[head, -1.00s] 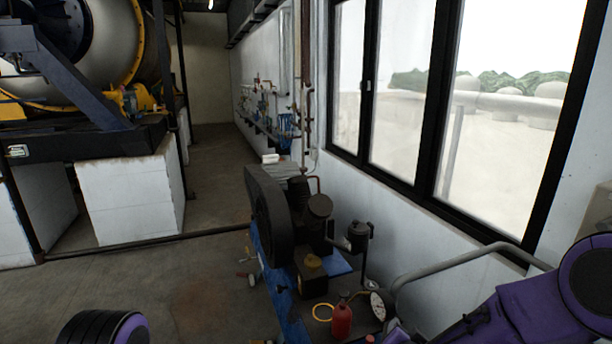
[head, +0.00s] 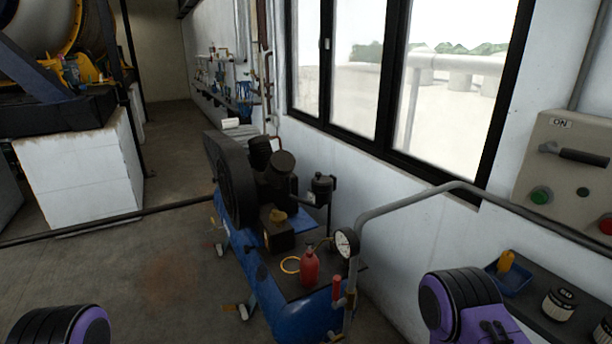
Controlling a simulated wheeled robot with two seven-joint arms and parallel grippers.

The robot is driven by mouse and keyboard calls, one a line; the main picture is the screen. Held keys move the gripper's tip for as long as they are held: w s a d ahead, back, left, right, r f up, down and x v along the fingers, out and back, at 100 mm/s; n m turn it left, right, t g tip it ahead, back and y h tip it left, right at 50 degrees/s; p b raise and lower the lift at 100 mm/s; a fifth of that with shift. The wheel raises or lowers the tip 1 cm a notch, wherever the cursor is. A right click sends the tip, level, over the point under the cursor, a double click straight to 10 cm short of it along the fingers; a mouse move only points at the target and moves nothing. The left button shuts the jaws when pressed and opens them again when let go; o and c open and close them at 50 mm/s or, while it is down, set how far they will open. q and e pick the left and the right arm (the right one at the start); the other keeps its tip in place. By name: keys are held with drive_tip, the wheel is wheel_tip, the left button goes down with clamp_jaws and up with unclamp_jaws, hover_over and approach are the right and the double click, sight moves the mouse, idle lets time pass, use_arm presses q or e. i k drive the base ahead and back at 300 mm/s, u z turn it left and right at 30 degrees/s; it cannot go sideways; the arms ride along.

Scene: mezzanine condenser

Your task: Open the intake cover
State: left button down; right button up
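A compressor (head: 268,215) with a blue tank stands on the floor near the middle. A black canister (head: 322,187) stands at its right side, and dark cylinder heads (head: 281,165) rise behind the belt guard. I cannot tell for certain which part is the intake cover; the canister looks closed from here. Purple and black parts of my arms show at the bottom left and lower right. Neither gripper is in view, and no part of my arms touches the compressor.
A control box (head: 566,180) and a shelf with a blue tray (head: 510,281) are farther right. Floor at left is open.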

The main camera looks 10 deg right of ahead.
sight(320, 182)
drive_tip(key=z, duration=0.35)
drive_tip(key=k, duration=0.2)
drive_tip(key=u, duration=1.05)
drive_tip(key=i, duration=1.7)
drive_tip(key=z, duration=0.75)
